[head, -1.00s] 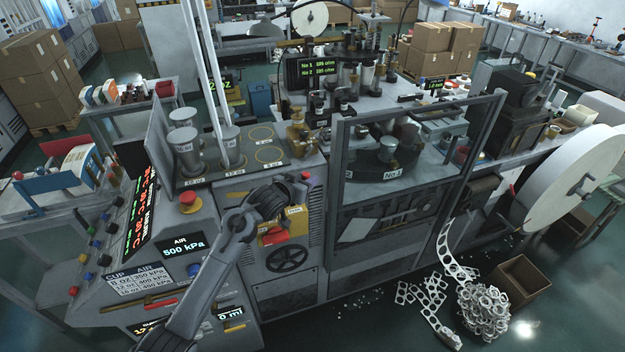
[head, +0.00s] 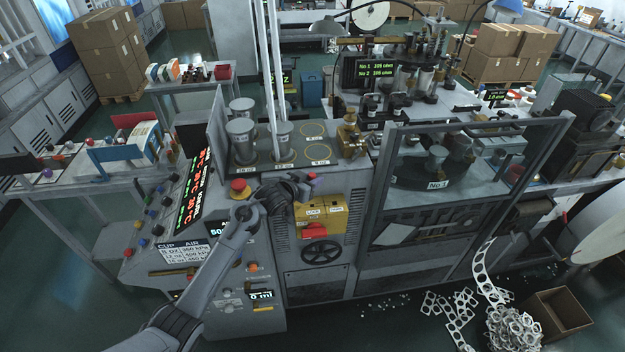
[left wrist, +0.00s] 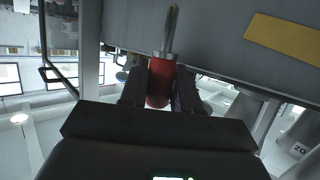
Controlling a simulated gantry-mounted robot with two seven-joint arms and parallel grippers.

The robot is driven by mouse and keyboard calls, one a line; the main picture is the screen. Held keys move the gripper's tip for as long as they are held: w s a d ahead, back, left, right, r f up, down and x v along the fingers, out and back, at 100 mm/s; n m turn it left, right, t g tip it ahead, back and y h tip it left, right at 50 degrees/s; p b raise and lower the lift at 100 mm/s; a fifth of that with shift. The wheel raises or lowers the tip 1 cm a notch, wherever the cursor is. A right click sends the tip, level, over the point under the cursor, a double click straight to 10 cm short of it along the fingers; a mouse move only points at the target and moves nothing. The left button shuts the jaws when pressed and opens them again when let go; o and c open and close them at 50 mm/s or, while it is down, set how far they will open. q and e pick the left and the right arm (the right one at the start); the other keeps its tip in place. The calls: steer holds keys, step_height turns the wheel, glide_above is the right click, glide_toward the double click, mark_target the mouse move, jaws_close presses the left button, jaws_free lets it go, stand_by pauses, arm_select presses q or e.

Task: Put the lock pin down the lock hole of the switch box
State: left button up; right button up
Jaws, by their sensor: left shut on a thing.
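The switch box (head: 333,216) is yellow, with "LOCK" lettering on top and a red switch handle (head: 314,230) on its front. It is fixed to the machine's front panel. The lock hole is too small to make out. My left gripper (head: 303,187) is above the box's upper left corner, apart from it. In the left wrist view my left gripper (left wrist: 160,88) is shut on the lock pin (left wrist: 160,82), gripping its red handle. The pin's metal shaft points away past the fingertips. My right gripper is not in view.
A black handwheel (head: 321,252) is below the box. A red emergency button (head: 240,187) stands left of the gripper. Metal cups (head: 241,137) and tall stacks are on the deck behind. A framed guard (head: 470,125) stands to the right.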

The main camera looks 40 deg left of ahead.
arm_select(q)
steer(key=b, duration=0.4)
glide_above(310, 207)
steer(key=w, duration=0.1)
steer(key=shift+f, duration=2.15)
steer(key=shift+f+b, duration=0.65)
steer(key=shift+f, duration=1.05)
steer(key=o, duration=1.1)
steer(key=shift+s+r, duration=0.15)
steer(key=shift+s, duration=0.4)
steer(key=v, duration=0.9)
steer(key=shift+s+d+r, duration=0.15)
steer(key=shift+s, duration=0.15)
